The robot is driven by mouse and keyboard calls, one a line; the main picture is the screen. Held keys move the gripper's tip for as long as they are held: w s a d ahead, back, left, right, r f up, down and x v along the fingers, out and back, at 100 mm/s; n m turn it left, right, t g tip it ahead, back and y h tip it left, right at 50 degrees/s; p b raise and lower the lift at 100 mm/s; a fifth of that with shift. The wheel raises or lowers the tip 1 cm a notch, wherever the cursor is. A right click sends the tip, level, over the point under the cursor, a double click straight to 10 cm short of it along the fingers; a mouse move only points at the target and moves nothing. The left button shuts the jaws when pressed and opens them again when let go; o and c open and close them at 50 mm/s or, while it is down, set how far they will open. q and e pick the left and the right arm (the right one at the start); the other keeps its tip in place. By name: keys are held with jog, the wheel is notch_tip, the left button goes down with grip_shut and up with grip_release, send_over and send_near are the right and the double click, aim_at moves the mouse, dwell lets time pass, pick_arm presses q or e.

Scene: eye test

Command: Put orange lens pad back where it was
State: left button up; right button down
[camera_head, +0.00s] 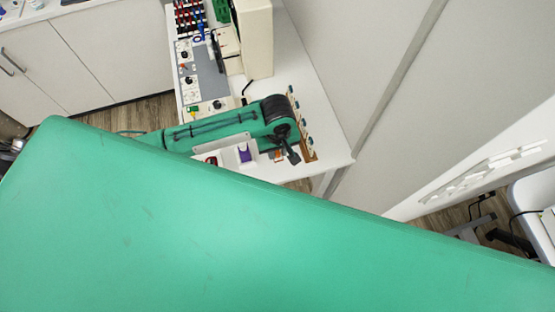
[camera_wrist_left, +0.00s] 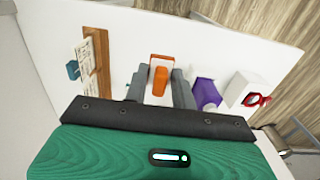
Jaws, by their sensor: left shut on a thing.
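The orange lens pad (camera_wrist_left: 160,82) shows in the left wrist view between the two grey fingers of my left gripper (camera_wrist_left: 161,86). The gripper is shut on it. My right gripper is not in view.
A purple item (camera_head: 245,154) in a white holder and a white box with red (camera_head: 211,160) stand beside the gripper. A wooden strip (camera_head: 306,140) with knobs is on its other side. The white table (camera_head: 332,152) has free room near its right corner. A beige device (camera_head: 255,38) stands farther back.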

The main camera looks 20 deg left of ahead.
pick_arm(q)
send_over(277, 167)
notch_tip(277, 167, down, 4)
jog(key=shift+d+f, duration=0.1)
notch_tip(277, 167, down, 4)
jog(key=shift+r+p, duration=0.15)
jog(key=shift+p, duration=0.45)
jog(key=shift+f, duration=0.4)
jog(key=o, duration=0.9)
jog(key=shift+r, duration=0.1)
jog(key=shift+r, duration=0.6)
notch_tip(277, 167, up, 10)
jog(key=shift+r+b, duration=0.1)
jog(key=shift+b, duration=0.9)
jog(key=shift+r, duration=0.4)
